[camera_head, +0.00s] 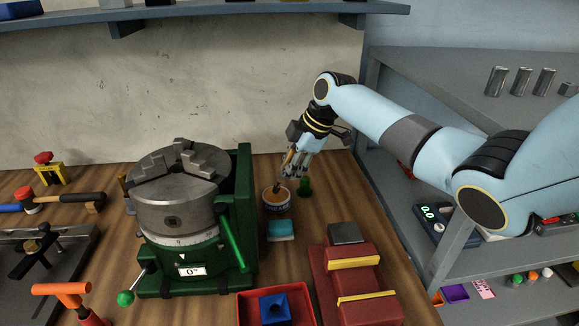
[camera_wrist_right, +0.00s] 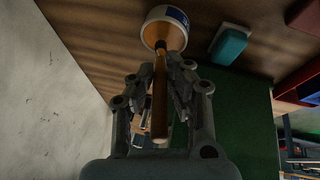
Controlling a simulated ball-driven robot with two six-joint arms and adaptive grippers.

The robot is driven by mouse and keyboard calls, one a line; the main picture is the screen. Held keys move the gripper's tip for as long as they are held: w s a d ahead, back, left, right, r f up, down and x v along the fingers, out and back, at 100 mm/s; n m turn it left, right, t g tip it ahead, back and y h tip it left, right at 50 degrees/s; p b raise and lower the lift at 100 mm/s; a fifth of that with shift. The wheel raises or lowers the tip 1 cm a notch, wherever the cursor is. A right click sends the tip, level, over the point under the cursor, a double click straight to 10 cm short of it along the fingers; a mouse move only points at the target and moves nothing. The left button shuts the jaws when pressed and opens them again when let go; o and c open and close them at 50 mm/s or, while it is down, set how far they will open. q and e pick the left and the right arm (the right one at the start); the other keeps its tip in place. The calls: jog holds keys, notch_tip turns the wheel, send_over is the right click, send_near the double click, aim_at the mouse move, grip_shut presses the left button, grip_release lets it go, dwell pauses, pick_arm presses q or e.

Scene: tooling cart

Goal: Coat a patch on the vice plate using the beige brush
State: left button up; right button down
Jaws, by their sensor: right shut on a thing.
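My right gripper (camera_head: 294,168) is above the bench beside the back wall, pointing down, shut on the handle of the beige brush (camera_head: 287,160). In the right wrist view the tan brush handle (camera_wrist_right: 159,105) runs between the fingers (camera_wrist_right: 161,88) towards a round white-and-blue tin (camera_wrist_right: 165,27). The same tin (camera_head: 277,204) stands on the bench just below the gripper. The brush's lower end is at the tin's opening; its bristles are hidden. A red vice (camera_head: 318,262) with yellow jaw strips and a grey plate (camera_head: 346,233) stands to the front right. My left gripper is out of view.
A green-based rotary chuck (camera_head: 180,205) stands left of the tin, with a tall green plate (camera_head: 243,190) between. A red tray (camera_head: 245,305) lies in front. Grey shelving (camera_head: 450,75) stands right.

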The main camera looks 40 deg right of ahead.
jog(key=shift+f, duration=0.35)
dwell(1.1)
notch_tip(320, 180, up, 7)
jog(key=p, duration=0.6)
dwell(0.6)
